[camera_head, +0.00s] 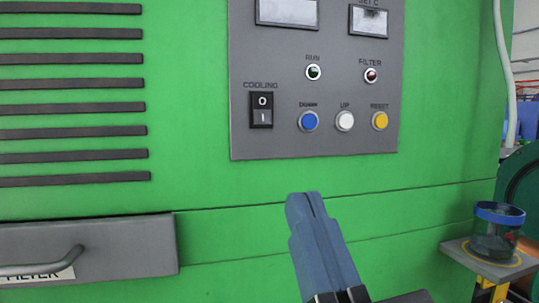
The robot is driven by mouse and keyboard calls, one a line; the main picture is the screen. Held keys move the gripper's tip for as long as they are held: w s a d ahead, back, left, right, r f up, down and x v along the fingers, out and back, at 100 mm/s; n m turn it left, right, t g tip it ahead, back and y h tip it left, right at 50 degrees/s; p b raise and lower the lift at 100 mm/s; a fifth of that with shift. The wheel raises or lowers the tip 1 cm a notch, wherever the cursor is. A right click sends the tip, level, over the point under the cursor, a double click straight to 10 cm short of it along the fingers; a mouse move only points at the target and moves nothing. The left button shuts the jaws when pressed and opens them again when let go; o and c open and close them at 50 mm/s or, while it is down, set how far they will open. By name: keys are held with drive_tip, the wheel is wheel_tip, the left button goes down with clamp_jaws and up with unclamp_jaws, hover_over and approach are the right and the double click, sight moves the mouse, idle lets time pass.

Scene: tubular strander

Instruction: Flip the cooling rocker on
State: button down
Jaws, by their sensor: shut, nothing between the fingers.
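The cooling rocker (262,110) is a black switch under the label COOLING, at the lower left of a grey control panel (335,145). Its upper half carries an O and its lower half an I. The lower half looks lighter than the upper; I cannot tell for sure which half is pressed in. My gripper (304,197) points up from the bottom of the picture, with its blue-grey fingers closed together and empty. Its tips appear below the panel, to the lower right of the rocker and apart from it.
Blue (308,121), white (345,121) and yellow (380,121) buttons sit right of the rocker. RUN (313,72) and FILTER (371,75) lamps are above them. A drawer handle (45,264) juts out at lower left. A blue-rimmed jar (497,235) stands on a shelf at right.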

sight(262, 115)
drive_tip(key=shift+r, duration=0.15)
drive_tip(key=shift+w+a+f+p+x, duration=0.1)
drive_tip(key=shift+w+f+p+x, duration=0.25)
drive_tip(key=shift+p+x, duration=1.3)
drive_tip(key=shift+w+a+f+p+x, duration=0.15)
drive_tip(key=shift+f+p+x, duration=0.35)
drive_tip(key=shift+x, duration=2.1)
drive_tip(key=shift+w+a+f+p+x, duration=0.1)
drive_tip(key=shift+w+f+p+x, duration=0.25)
drive_tip(key=shift+p+x, duration=1.3)
drive_tip(key=shift+w+r+b, duration=0.3)
drive_tip(key=shift+w+b, duration=0.05)
drive_tip(key=shift+b, duration=0.2)
drive_tip(key=shift+f, duration=0.1)
